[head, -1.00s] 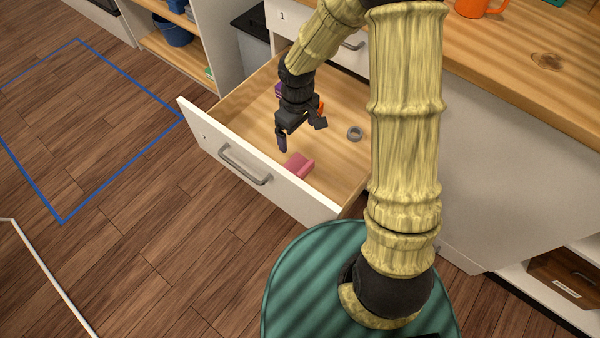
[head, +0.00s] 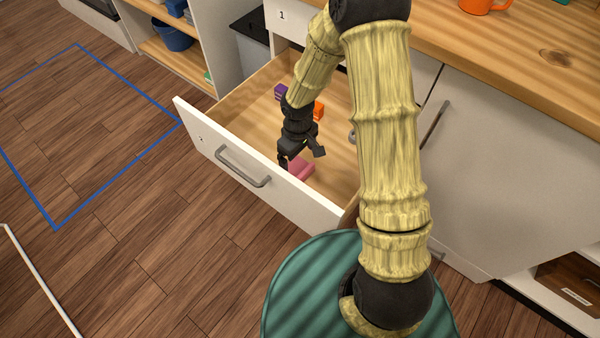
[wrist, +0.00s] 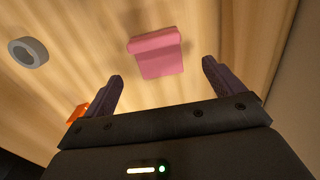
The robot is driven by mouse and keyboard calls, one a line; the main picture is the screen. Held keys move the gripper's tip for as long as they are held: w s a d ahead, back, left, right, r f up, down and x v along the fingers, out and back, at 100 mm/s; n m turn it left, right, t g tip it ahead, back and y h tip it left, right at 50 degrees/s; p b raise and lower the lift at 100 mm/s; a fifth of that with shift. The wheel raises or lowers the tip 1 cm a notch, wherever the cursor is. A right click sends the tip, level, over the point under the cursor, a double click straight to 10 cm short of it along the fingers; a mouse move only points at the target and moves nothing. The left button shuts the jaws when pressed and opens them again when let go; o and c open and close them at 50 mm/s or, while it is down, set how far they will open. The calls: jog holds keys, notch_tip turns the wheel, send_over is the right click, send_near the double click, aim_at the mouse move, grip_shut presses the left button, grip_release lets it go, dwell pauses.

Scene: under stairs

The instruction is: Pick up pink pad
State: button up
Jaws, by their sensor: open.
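The pink pad (head: 302,169) lies on the wooden floor of the open drawer (head: 259,184), near its front panel. In the head view it is partly hidden by my gripper (head: 298,163), which is inside the drawer just above and beside it. In the wrist view the pink pad (wrist: 157,54) lies ahead of the two dark fingers of my gripper (wrist: 163,88), roughly centred between them. The fingers are spread, with nothing between them. Whether a fingertip touches the pad cannot be told.
A grey ring (wrist: 28,53) and an orange object (wrist: 78,112) lie in the drawer. The orange object (head: 319,109) and a purple object (head: 281,92) show towards its back. The drawer's walls enclose my gripper. An orange mug (head: 484,5) stands on the counter (head: 520,50).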

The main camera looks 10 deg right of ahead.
aim_at(299, 169)
jog(key=shift+f, duration=0.7)
notch_tip(299, 169, down, 5)
jog(key=b, duration=0.2)
jog(key=shift+w+d+f+b, duration=0.1)
jog(key=shift+d+b, duration=0.05)
jog(key=shift+b, duration=0.15)
jog(key=c, duration=1.1)
jog(key=shift+o, duration=0.2)
notch_tip(299, 169, up, 10)
jog(key=p, duration=0.4)
